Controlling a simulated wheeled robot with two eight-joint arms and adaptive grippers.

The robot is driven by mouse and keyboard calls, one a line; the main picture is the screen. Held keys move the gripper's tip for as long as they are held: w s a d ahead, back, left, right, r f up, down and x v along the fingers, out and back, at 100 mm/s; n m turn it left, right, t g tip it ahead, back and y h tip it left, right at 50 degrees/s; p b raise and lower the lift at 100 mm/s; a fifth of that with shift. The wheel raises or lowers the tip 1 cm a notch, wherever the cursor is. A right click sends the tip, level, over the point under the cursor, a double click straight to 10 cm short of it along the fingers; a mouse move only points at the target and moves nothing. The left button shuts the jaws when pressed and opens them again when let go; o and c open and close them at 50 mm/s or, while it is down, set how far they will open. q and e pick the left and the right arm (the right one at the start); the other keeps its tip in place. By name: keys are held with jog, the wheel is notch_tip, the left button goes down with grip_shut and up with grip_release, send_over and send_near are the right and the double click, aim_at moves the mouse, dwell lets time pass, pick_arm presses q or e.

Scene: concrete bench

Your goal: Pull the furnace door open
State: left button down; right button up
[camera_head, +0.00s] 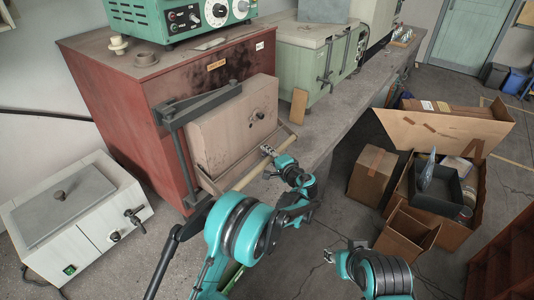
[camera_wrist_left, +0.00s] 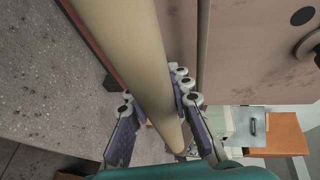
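The red furnace (camera_head: 120,95) has a pinkish-beige block door (camera_head: 230,125) on its front, standing against the body. A dark metal lever arm (camera_head: 182,150) runs down beside the door. A pale round handle bar (camera_head: 250,175) runs along the door's lower front; it crosses the left wrist view (camera_wrist_left: 125,50). My left gripper (camera_head: 268,151) is at the bar. In the left wrist view its fingers (camera_wrist_left: 160,122) stand on both sides of the bar, the right one close against it, the left one apart.
A white heating box (camera_head: 75,215) stands at the left. A green cabinet (camera_head: 315,60) stands right of the furnace on the bench, and a green control unit (camera_head: 180,15) sits on top. Cardboard boxes (camera_head: 372,172) lie on the floor at the right. Floor between is clear.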

pick_arm(q)
jog(key=r+g+p, duration=0.1)
jog(key=p, duration=0.1)
jog(key=d+r+g+h+p, duration=0.1)
jog(key=s+r+n+g+h+p, duration=0.1)
jog(key=p, duration=0.1)
jog(key=shift+s+d+r+p, duration=0.1)
jog(key=shift+d+r+p, duration=0.2)
jog(key=shift+r, duration=0.05)
jog(key=shift+d+r, duration=0.1)
jog(key=shift+r, duration=0.1)
jog(key=shift+s, duration=0.1)
jog(key=shift+s+d+h, duration=0.15)
jog(key=shift+h, duration=0.15)
jog(key=s+d+m+h, duration=0.2)
jog(key=s, duration=0.4)
jog(key=s+d+m+t+h+b, duration=0.1)
jog(key=s+d+m+h, duration=0.1)
jog(key=s, duration=0.5)
jog(key=shift+d+m+h, duration=0.4)
jog(key=shift+m+h, duration=0.1)
jog(key=shift+h, duration=0.1)
